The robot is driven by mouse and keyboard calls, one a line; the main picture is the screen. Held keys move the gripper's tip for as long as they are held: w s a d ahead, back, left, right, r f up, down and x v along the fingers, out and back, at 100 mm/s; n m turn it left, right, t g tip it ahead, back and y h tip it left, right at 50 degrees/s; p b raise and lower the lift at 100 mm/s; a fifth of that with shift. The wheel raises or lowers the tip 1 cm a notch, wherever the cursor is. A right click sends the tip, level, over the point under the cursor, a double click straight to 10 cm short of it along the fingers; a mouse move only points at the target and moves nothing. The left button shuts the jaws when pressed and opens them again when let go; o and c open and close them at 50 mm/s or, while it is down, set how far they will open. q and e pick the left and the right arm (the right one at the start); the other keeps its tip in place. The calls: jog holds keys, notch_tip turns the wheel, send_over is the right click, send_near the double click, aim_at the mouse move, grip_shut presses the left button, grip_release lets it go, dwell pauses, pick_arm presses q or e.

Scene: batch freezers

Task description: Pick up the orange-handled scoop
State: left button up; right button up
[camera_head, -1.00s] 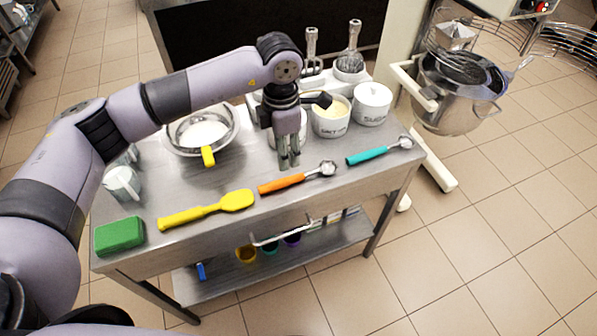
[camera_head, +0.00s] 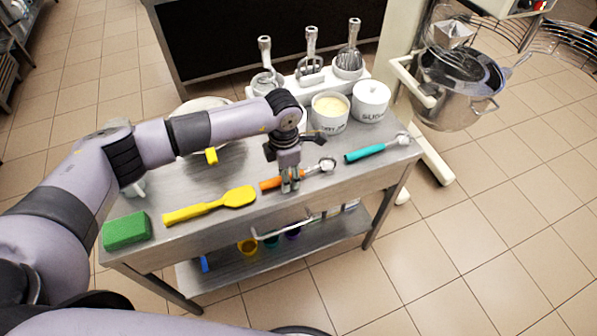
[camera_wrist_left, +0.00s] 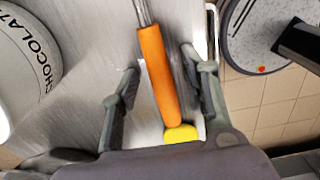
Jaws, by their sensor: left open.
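The orange-handled scoop (camera_head: 270,183) lies on the steel table near its front edge, with its metal bowl (camera_head: 327,165) toward the right. My left gripper (camera_head: 290,186) is open and points down over the scoop's handle, hiding part of it. In the left wrist view, the orange handle (camera_wrist_left: 158,75) lies between the two open fingers (camera_wrist_left: 160,98), with space on both sides. I cannot tell the exact height of the fingertips above the table. My right gripper is not in view.
A teal-handled scoop (camera_head: 365,153) lies to the right and a yellow spatula (camera_head: 210,205) to the left. A green sponge (camera_head: 125,231) sits at the table's left. White tubs, including the sugar tub (camera_head: 369,101), stand behind. The chocolate tub (camera_wrist_left: 14,65) shows in the wrist view.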

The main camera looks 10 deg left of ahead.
pick_arm(q)
jog(key=shift+c, duration=0.2)
grip_shut()
dwell(0.5)
